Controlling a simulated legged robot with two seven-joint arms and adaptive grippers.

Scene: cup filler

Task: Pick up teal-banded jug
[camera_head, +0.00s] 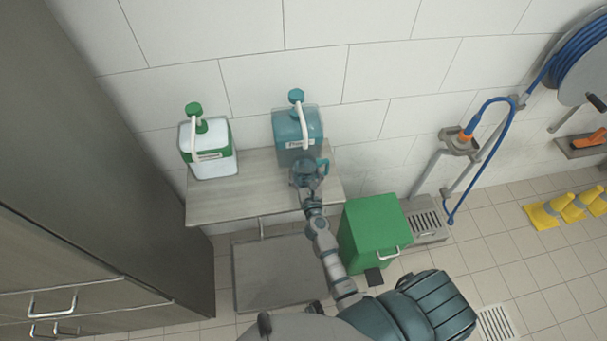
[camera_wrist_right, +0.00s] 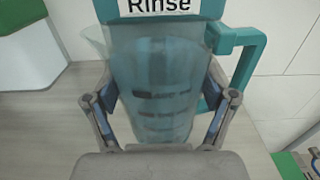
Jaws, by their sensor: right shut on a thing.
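The teal-banded jug (camera_head: 311,171) is a see-through bluish pitcher with a teal handle. It is at the front of the wooden shelf, just in front of the teal container. In the right wrist view the jug (camera_wrist_right: 155,95) fills the middle, upright, with dark level marks and its teal handle on the right. My right gripper (camera_wrist_right: 160,120) has a finger on each side of the jug and is shut on it. The right gripper also shows in the head view (camera_head: 309,188), partly over the jug. I cannot tell whether the jug's base touches the shelf. My left gripper is not in view.
A teal pump container (camera_head: 298,127) labelled "Rinse" stands behind the jug. A green-banded pump container (camera_head: 208,157) stands left on the shelf (camera_head: 235,205). A green bin (camera_head: 372,230) is close to the right of my arm. A tall cabinet (camera_head: 85,130) bounds the left.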

